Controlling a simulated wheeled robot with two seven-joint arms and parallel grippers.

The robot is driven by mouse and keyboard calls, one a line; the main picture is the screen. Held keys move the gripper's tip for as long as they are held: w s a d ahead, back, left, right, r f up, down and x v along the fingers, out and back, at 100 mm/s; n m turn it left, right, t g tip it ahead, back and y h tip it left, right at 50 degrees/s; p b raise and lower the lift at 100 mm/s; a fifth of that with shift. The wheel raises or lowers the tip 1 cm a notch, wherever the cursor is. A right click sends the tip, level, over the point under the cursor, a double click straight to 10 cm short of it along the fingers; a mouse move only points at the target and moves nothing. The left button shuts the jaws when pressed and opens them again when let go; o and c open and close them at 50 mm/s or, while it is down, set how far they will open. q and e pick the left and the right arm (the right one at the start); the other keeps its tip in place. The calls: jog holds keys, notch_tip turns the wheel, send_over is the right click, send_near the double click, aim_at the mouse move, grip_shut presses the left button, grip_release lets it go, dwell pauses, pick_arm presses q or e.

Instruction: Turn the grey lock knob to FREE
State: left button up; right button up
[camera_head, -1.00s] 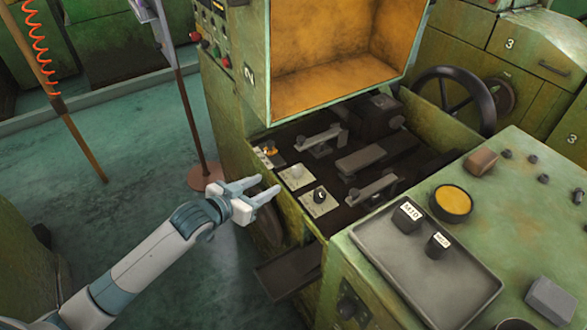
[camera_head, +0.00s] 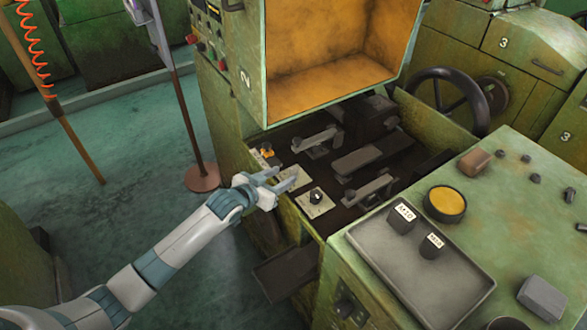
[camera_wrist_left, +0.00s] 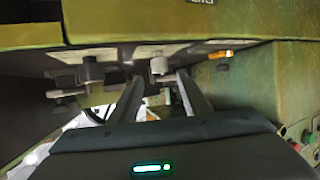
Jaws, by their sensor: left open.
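The grey lock knob (camera_wrist_left: 158,66) shows in the left wrist view on a pale plate, ahead of and between my fingertips. In the head view my fingers mostly cover it; part of its pale plate (camera_head: 292,171) shows. My left gripper (camera_head: 284,178) is open over the near edge of the machine bed. In the wrist view its two fingers (camera_wrist_left: 160,77) point toward the knob with a gap between them; I cannot tell whether they touch it. The plate's lettering is not readable. My right gripper is not in view.
A dark knob (camera_head: 316,196) on its own plate sits right of my fingers. An orange part (camera_head: 266,151) is behind them, by the green cabinet. A grey tray (camera_head: 380,262) with two labelled dark pieces is on the right console.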

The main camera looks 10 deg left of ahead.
aim_at(292, 170)
pick_arm(q)
jog(key=x, duration=0.5)
jog(key=shift+w+d+f, duration=0.15)
jog(key=shift+w+d, duration=0.05)
jog(key=shift+w, duration=0.1)
jog(key=shift+p+x, duration=0.3)
jog(key=shift+x, duration=0.45)
jog(key=c, duration=1)
jog(key=shift+w+m+h+b, duration=0.1)
jog(key=shift+m+h+b, duration=0.3)
jog(key=shift+b, duration=0.55)
jog(key=shift+c, duration=0.2)
jog(key=shift+m+g+h+b, duration=0.3)
jog(key=shift+m+g+b, duration=0.1)
jog(key=shift+b, duration=0.2)
jog(key=o, duration=1)
